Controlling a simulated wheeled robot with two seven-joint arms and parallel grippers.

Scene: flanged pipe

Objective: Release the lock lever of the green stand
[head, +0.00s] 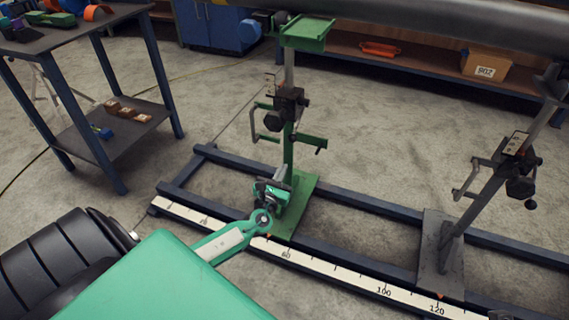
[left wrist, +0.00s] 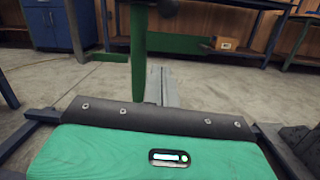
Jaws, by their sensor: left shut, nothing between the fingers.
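The green stand (head: 288,155) stands upright on the rail frame, with a green base plate and a green top bracket (head: 308,31). A dark clamp block with a black knob sits mid-post. I cannot tell for sure which is the lock lever. My left gripper (head: 277,190) is low by the post, below both, shut and empty. In the left wrist view, the green post (left wrist: 138,50) rises just beyond the shut fingers (left wrist: 162,88). My right gripper is out of view.
A grey stand (head: 470,195) stands to the right on the same blue rails (head: 370,207) with a scale strip. A large pipe (head: 430,22) crosses above. A dark table (head: 75,40) is at the left. A box (head: 486,65) sits on the back shelf. Floor behind the rails is clear.

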